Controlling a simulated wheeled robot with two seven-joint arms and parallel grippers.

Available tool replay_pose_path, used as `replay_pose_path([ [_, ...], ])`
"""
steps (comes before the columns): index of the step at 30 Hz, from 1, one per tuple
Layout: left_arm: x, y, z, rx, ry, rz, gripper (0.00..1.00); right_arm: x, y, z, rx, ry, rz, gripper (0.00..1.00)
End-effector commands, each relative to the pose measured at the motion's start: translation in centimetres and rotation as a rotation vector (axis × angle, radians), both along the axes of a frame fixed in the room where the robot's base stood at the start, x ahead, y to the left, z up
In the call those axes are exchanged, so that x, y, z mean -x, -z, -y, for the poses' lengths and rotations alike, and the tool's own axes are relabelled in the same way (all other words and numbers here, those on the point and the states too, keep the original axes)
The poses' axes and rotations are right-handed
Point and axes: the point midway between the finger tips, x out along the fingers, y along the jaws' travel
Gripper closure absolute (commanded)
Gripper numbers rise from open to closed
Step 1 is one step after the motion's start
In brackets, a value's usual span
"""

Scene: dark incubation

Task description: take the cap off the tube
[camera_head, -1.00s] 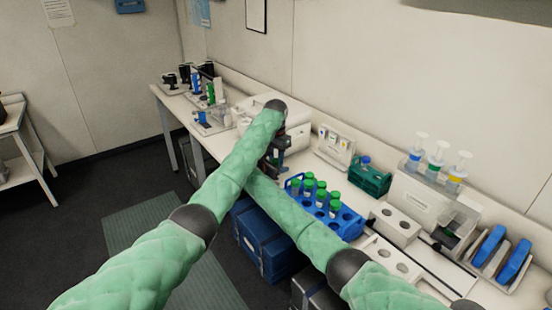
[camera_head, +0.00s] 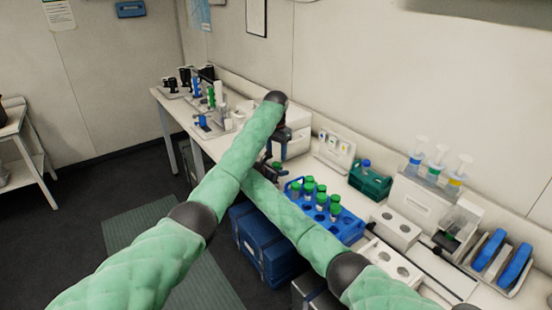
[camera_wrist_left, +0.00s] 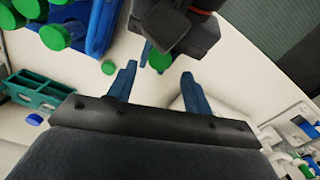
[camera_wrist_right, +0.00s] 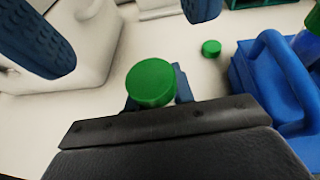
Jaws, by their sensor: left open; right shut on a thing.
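My right gripper (camera_wrist_right: 156,90) is shut on a tube seen end-on in the right wrist view. Its green cap (camera_wrist_right: 150,82) faces the camera and hides the tube body. My left gripper (camera_wrist_left: 157,82) is open, its two blue fingers apart. In the left wrist view the held tube's green cap (camera_wrist_left: 159,60) shows beyond and between these fingers, apart from them, beside my right gripper's dark body. A loose green cap (camera_wrist_right: 211,47) lies on the bench near the blue rack; it also shows in the left wrist view (camera_wrist_left: 108,67).
The blue rack (camera_head: 345,229) holds several green-capped tubes and stands right of the grippers. A teal rack (camera_head: 369,184) with a blue-capped item is behind it. White blocks (camera_head: 396,228) and pipette-like tools stand farther right. Bare bench lies around the loose cap.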

Motion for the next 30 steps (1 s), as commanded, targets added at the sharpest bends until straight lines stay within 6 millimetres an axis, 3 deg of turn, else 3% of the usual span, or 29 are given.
replay_pose_path([
  [17,0.0,-3.3,0.0,-0.002,0.282,0.000,0.52,0.0,0.0,0.0,0.000,0.000,0.000,1.00],
  [20,0.0,-2.8,0.0,-0.003,0.291,-0.001,0.52,0.0,0.0,0.0,0.000,0.000,0.000,1.00],
  [30,0.0,1.8,0.0,-0.003,0.289,0.000,0.52,0.0,0.0,0.0,0.000,0.000,0.000,1.00],
])
